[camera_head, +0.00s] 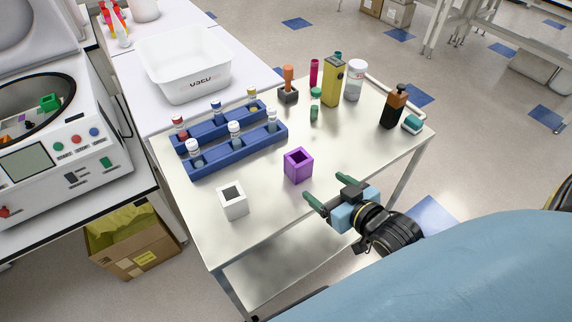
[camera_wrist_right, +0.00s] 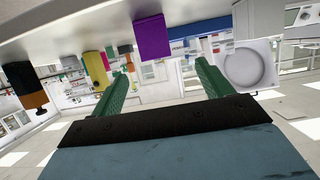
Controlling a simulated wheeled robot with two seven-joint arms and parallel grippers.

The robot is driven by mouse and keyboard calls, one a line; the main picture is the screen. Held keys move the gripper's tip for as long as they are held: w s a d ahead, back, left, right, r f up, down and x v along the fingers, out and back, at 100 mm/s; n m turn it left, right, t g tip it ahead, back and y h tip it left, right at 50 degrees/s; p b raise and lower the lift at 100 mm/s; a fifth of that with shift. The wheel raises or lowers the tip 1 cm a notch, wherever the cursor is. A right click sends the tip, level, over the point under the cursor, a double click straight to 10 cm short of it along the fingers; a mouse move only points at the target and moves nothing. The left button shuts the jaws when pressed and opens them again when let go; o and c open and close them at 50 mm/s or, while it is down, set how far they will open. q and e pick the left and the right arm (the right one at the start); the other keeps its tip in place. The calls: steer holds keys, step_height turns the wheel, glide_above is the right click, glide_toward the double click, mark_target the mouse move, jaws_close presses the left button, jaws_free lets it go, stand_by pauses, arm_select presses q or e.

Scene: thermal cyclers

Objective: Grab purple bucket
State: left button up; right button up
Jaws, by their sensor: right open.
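The purple bucket (camera_head: 298,166) is a small square open-topped box standing upright on the white table (camera_head: 270,215), near its front edge. My right gripper (camera_head: 326,190) is open and empty, to the right and in front of the bucket, its green fingers pointing towards it. They are apart from it. In the right wrist view the picture looks upside down; the purple bucket (camera_wrist_right: 151,38) shows beyond and between the open green fingers (camera_wrist_right: 163,82). My left gripper is not in the head view.
A white square bucket (camera_head: 232,201) stands left of the purple one. Behind is a blue rack (camera_head: 240,150) with capped bottles. The table is clear just around the purple bucket.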

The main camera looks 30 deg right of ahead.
mark_target(303, 162)
steer(key=shift+t, duration=0.3)
steer(key=x, duration=0.7)
steer(key=shift+w+d+r, duration=0.15)
steer(key=shift+w+d, duration=0.1)
steer(key=shift+w, duration=0.2)
steer(key=shift+b+x, duration=0.4)
steer(key=shift+x, duration=2.45)
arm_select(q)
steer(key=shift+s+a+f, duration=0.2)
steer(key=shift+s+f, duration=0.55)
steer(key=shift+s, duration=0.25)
arm_select(e)
steer(key=shift+w+d+r, duration=0.1)
steer(key=shift+d+r, duration=0.05)
steer(key=shift+r, duration=0.05)
steer(key=shift+c, duration=0.2)
